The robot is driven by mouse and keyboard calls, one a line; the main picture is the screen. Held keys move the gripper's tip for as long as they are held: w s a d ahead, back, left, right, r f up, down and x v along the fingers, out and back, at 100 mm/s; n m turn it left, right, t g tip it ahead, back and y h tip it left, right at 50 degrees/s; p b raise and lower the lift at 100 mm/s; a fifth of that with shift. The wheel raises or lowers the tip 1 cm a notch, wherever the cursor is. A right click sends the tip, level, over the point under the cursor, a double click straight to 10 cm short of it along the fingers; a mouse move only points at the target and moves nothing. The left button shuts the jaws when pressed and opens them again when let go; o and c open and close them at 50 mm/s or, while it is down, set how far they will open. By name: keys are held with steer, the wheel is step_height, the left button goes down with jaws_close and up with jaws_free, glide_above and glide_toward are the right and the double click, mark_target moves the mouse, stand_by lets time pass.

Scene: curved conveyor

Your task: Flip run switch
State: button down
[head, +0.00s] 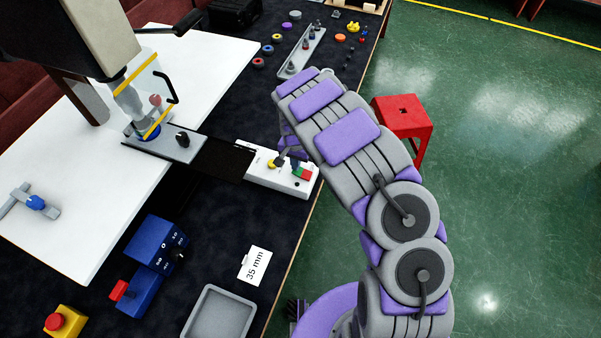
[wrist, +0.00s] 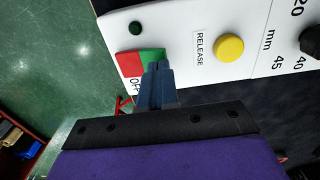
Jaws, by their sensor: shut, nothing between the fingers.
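A white control panel (head: 262,176) sits at the table's right edge. It carries a red and green rocker switch (head: 302,173), seen close in the wrist view (wrist: 131,64), with "OFF" lettering beside its red half. My gripper (wrist: 158,68) is shut and empty. Its tips overlap the green half in the wrist view and hide part of it; I cannot tell whether they touch it. In the head view my arm reaches over the panel from the right, and the fingertips are hard to make out.
A yellow button (wrist: 229,47) marked "RELEASE", a small dark green round part (wrist: 135,28) and a black knob (wrist: 311,41) share the panel. Blue control boxes (head: 155,241), a grey tray (head: 204,326) and a "35 mm" card (head: 255,265) lie nearer. A red stool (head: 405,112) stands right.

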steer(key=shift+f, duration=0.6)
steer(key=shift+r, duration=0.1)
stand_by(0.3)
steer(key=shift+r+p, duration=1.1)
steer(key=shift+r, duration=2.4)
steer(key=s+d+r+h, duration=0.1)
steer(key=s+d+r, duration=0.55)
steer(key=r, duration=0.25)
steer(key=s+d+r, duration=0.6)
steer(key=d+r, duration=0.1)
steer(key=r, duration=0.3)
steer(key=s+d+r+n+g, duration=0.1)
steer(key=s+r+n, duration=0.1)
steer(key=s, duration=1.1)
steer(key=s+d+r+n+y, duration=0.1)
steer(key=s+r, duration=0.4)
steer(key=s, duration=0.9)
steer(key=shift+s+d+n+g, duration=0.2)
steer(key=shift+d+n+g, duration=0.2)
steer(key=shift+d+n, duration=0.1)
